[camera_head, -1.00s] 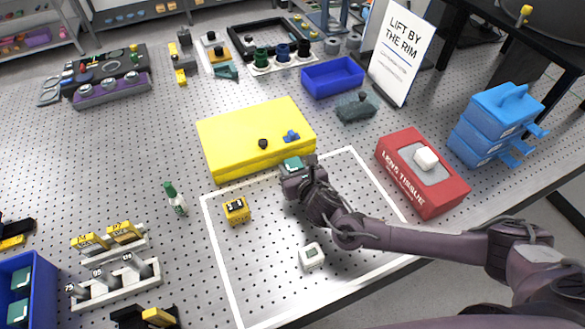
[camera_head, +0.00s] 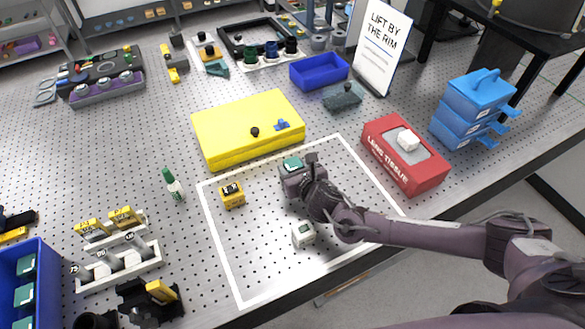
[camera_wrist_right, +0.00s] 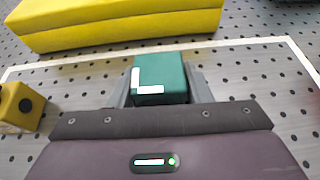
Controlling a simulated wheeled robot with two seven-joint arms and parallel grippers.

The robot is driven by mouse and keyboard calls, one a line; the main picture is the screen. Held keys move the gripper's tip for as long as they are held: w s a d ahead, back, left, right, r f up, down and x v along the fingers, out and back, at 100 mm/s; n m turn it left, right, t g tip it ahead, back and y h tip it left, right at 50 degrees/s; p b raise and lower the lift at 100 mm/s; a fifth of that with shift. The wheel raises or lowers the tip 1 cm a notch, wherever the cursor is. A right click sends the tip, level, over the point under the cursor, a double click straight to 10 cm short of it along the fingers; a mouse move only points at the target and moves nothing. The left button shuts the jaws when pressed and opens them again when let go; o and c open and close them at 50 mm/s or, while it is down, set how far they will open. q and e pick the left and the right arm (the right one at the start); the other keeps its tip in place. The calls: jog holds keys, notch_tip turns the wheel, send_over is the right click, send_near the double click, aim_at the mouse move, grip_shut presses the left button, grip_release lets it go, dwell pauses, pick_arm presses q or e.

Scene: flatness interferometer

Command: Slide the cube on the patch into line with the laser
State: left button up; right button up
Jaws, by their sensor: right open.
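The teal cube (camera_head: 293,163) shows only its top beyond my right gripper (camera_head: 294,172) in the head view. In the right wrist view the cube (camera_wrist_right: 172,84), with a white L mark, sits between the two open fingers of that gripper (camera_wrist_right: 161,92). Whether either finger touches it I cannot tell. They are over the white-outlined patch (camera_head: 222,262), in its far half. A small yellow block with a dark round opening (camera_head: 231,196) stands to their left inside the outline; it also shows in the right wrist view (camera_wrist_right: 20,107). My left gripper is not in view.
A yellow case (camera_head: 248,130) lies just beyond the patch. A small white device (camera_head: 303,234) stands nearer on the patch, close to my arm. The patch's near left is clear.

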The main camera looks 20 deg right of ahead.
jog(key=o, duration=0.4)
jog(key=shift+s, duration=0.1)
jog(key=shift+s+r, duration=0.15)
jog(key=shift+s, duration=0.4)
jog(key=b+v, duration=0.1)
jog(key=v, duration=0.5)
jog(key=shift+s+d+r+b, duration=0.15)
jog(key=shift+s+b, duration=0.15)
jog(key=shift+b, duration=0.1)
